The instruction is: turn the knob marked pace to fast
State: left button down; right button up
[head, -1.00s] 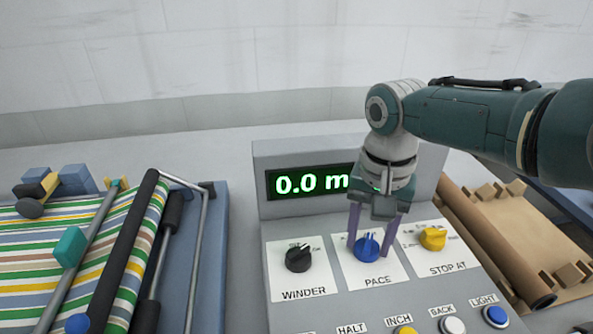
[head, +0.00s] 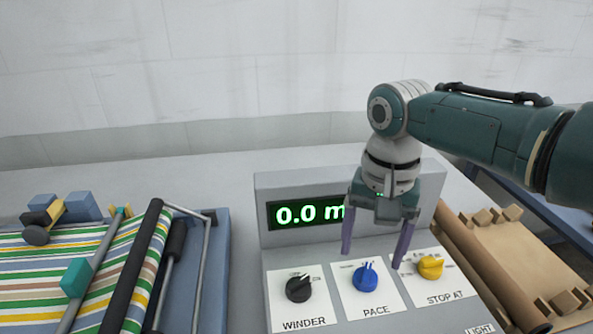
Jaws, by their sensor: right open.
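The blue PACE knob (head: 365,278) sits on its white label plate in the middle of the three knobs on the grey console. Its pointer ridge points roughly up, away from the PACE lettering. The small marks around it are too fine to read, and part of the plate's right side is close behind a finger. My right gripper (head: 375,250) is open, its two purple fingers spread to either side above the knob. They appear clear of the knob. My left gripper is not in view.
The black WINDER knob (head: 298,288) is to the left and the yellow STOP AT knob (head: 430,267) to the right, close to my right finger. The display (head: 305,213) reads 0.0 m, partly covered by my gripper. A striped-cloth roller frame (head: 90,262) stands at left.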

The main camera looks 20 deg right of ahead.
aim_at(367, 271)
notch_tip(367, 271, up, 5)
jog(key=shift+r+p, duration=0.1)
jog(key=shift+p, duration=0.3)
